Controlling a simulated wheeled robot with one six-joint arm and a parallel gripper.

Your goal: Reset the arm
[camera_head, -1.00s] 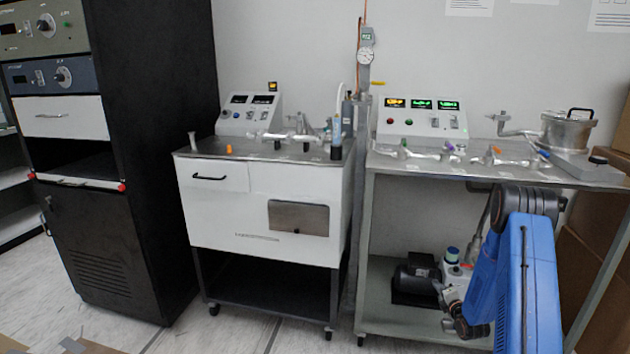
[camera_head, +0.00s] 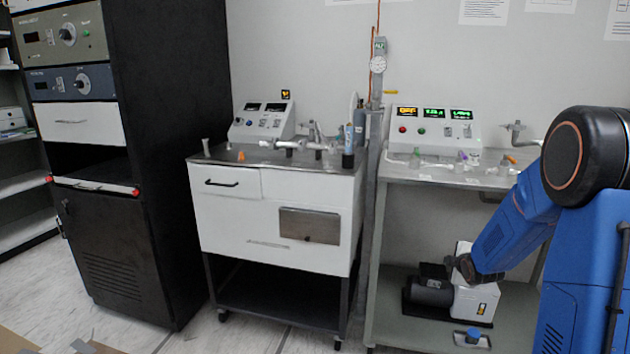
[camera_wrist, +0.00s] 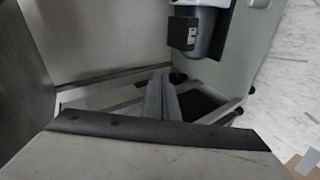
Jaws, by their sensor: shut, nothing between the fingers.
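My arm (camera_head: 530,215) is blue with dark joints. It is bent on the right side of the head view, its forearm sloping down to the left. Its dark end, with my gripper (camera_head: 460,266), is in front of the white-and-black pump (camera_head: 474,290) on the right table's lower shelf. Whether it touches the pump cannot be told. In the wrist view, my gripper (camera_wrist: 161,82) shows as two grey fingers close together, shut and empty. The dark motor (camera_wrist: 200,32) of the pump is above them in that picture.
A blue-capped item (camera_head: 473,336) is at the lower shelf's (camera_head: 400,325) front edge. The right table (camera_head: 430,176) carries a control box and glassware. A white cart (camera_head: 275,225) and a black rack (camera_head: 125,200) stand left. Floor shows in front.

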